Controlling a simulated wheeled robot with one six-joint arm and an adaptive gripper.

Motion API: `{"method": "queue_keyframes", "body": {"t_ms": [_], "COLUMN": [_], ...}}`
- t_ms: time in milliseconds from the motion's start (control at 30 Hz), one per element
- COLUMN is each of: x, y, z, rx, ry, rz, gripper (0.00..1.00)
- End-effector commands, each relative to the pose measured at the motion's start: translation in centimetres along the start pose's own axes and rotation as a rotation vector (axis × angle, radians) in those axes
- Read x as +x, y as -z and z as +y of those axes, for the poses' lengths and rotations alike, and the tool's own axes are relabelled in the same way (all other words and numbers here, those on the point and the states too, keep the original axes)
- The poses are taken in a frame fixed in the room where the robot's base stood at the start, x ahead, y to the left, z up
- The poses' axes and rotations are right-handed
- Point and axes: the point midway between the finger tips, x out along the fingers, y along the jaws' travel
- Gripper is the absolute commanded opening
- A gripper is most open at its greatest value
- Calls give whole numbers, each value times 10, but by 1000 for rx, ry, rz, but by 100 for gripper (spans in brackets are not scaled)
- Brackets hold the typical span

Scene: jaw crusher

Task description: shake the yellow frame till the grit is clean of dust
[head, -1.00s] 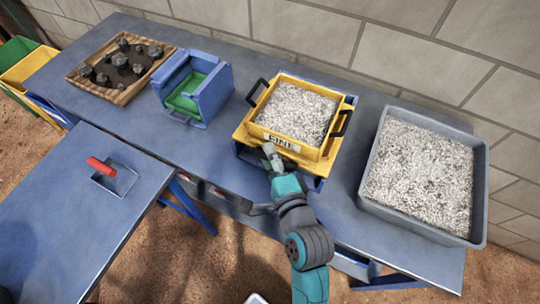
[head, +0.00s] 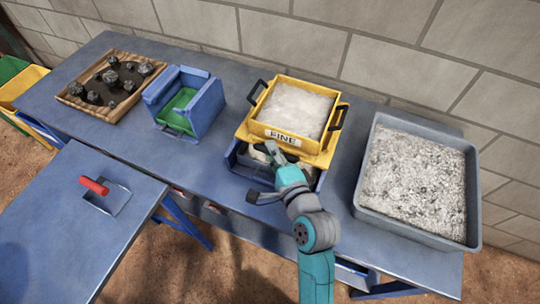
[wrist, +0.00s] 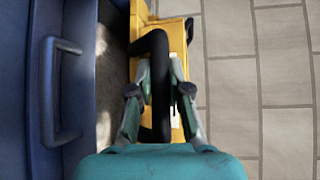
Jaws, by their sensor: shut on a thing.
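The yellow frame (head: 311,143), labelled FINE, holds pale grit (head: 294,108) whose surface looks smooth and blurred in the head view. It sits over a blue box (head: 238,155), set toward the wall, so the box's front part shows open with greyish material inside. My gripper (head: 272,150) is at the frame's front side. In the wrist view my gripper (wrist: 157,88) is shut on a black handle (wrist: 158,45) of the yellow frame (wrist: 178,22). The blue box with its handle (wrist: 62,90) is at the left there. Whether dust remains in the grit cannot be told.
A grey tray of speckled grit (head: 361,195) stands close on the right. A blue holder with a green inside (head: 206,103) and a wooden tray of dark rocks (head: 72,101) stand left. A red-handled scoop (head: 95,186) lies on the nearer table. A brick wall is behind.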

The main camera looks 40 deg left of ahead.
Motion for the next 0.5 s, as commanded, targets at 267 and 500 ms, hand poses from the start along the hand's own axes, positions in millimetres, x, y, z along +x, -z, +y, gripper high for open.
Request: {"method": "queue_keyframes", "body": {"t_ms": [267,500], "x": [0,0], "y": [0,0], "z": [1,0], "rx": [0,0], "ry": [-2,-1], "rz": [0,0], "gripper": [43,43]}}
